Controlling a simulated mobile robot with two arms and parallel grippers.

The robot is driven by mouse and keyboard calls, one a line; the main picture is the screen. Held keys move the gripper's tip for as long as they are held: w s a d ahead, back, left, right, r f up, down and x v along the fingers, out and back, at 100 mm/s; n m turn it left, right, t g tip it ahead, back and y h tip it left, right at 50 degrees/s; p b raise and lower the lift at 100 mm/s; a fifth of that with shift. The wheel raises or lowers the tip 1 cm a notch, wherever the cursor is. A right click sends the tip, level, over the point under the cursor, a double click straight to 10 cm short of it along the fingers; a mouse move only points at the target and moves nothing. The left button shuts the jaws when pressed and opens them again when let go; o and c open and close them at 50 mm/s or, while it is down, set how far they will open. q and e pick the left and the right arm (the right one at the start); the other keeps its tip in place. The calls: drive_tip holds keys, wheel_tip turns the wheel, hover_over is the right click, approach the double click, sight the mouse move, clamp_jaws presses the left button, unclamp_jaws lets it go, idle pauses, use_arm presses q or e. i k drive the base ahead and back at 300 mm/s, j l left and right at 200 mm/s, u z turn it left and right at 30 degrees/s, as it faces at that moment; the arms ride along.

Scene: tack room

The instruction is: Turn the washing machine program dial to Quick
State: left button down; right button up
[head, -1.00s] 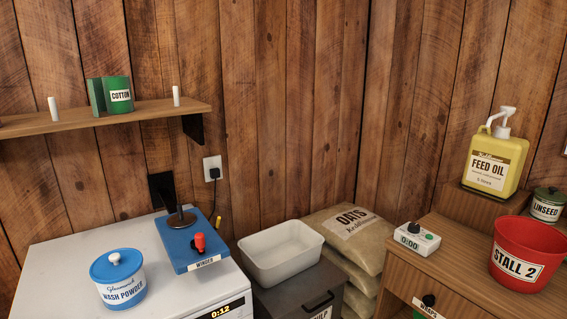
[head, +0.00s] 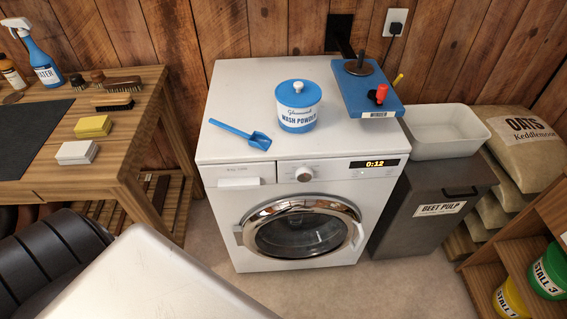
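The white washing machine (head: 345,205) stands against the wooden wall in the middle of the head view, facing me. Its round program dial (head: 304,174) is on the front panel, right of the detergent drawer (head: 240,176). The dial's marks are too small to read, so I cannot tell which program it points to. The display (head: 374,163) to the right reads 0:12. The round door (head: 299,229) looks closed. Neither gripper shows in the head view.
A wash powder tub (head: 297,108), a blue scoop (head: 240,134) and a blue winder board (head: 366,92) are on the machine's top. A wooden bench (head: 150,100) stands left, a beet pulp bin (head: 425,205) right. My own body fills the lower left.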

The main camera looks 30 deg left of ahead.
sight(304, 175)
drive_tip(key=j+z, duration=0.1)
drive_tip(key=j, duration=0.8)
drive_tip(key=j+z, duration=0.1)
drive_tip(key=j, duration=0.8)
drive_tip(key=k+j+z, duration=0.1)
drive_tip(key=j, duration=0.8)
